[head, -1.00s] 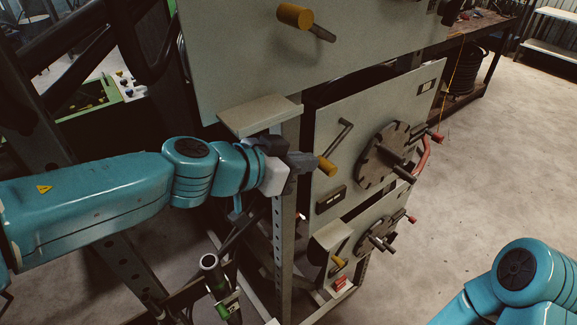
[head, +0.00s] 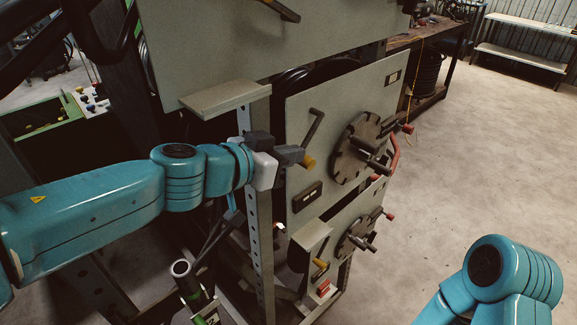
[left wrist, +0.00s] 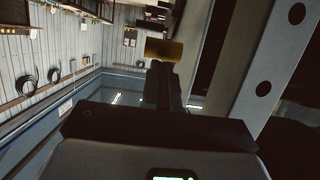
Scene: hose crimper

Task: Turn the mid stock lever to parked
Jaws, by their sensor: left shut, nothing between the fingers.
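The mid stock lever (head: 315,124) is a dark bar on the grey middle panel, slanting down and left to a yellow knob (head: 309,163). My left gripper (head: 301,157) is shut and empty, with its tip right at the knob and partly in front of it. In the left wrist view the knob (left wrist: 165,50) stands just beyond the closed fingers (left wrist: 168,82). I cannot tell whether they touch. My right gripper is out of view; only part of my right arm shows at lower right.
A round notched disc with a handle (head: 362,150) sits right of the lever. A grey shelf plate (head: 225,98) juts out above my left wrist, and a perforated post (head: 260,225) stands below it. A lower panel has another yellow-knobbed lever (head: 320,263). Open floor lies to the right.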

